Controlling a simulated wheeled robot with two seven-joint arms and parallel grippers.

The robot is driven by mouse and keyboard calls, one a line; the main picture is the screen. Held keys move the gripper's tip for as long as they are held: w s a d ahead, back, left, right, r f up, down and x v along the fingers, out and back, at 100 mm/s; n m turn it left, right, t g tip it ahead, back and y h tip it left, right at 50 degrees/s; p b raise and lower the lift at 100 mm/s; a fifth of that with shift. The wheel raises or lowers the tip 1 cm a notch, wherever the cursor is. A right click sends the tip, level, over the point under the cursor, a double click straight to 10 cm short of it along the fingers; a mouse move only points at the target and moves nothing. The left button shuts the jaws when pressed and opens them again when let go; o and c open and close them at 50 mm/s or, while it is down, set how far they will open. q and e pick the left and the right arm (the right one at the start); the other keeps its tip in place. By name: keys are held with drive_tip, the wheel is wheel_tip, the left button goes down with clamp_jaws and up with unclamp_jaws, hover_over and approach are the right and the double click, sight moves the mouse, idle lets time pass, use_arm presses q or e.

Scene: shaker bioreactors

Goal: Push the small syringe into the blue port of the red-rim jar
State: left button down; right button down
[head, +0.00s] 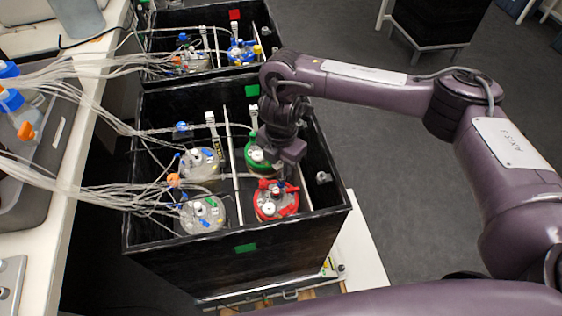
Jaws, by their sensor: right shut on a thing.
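The red-rim jar (264,212) stands in the near right of the large black box, with red fittings and a white cap on its lid. My right gripper (290,168) points down just above and behind this jar, beside the green-rim jar (254,167). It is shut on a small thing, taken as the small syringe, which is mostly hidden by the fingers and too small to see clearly. I cannot tell whether it touches a port. My left gripper is not in view.
Two clear-lidded jars (203,214) with tubes stand in the left half of the black box (185,258). A white divider rod (234,170) runs between the halves. A second black box (205,14) with jars stands behind. Tube bundles (95,180) cross from the left bench.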

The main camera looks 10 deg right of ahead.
drive_tip(key=shift+f+b, duration=0.4)
drive_tip(key=shift+f, duration=0.55)
idle(0.9)
drive_tip(key=c, duration=1.1)
unclamp_jaws()
drive_tip(key=shift+c, duration=0.2)
wheel_tip(320, 180, up, 8)
drive_tip(key=shift+f+p, duration=0.1)
drive_tip(key=shift+p, duration=0.65)
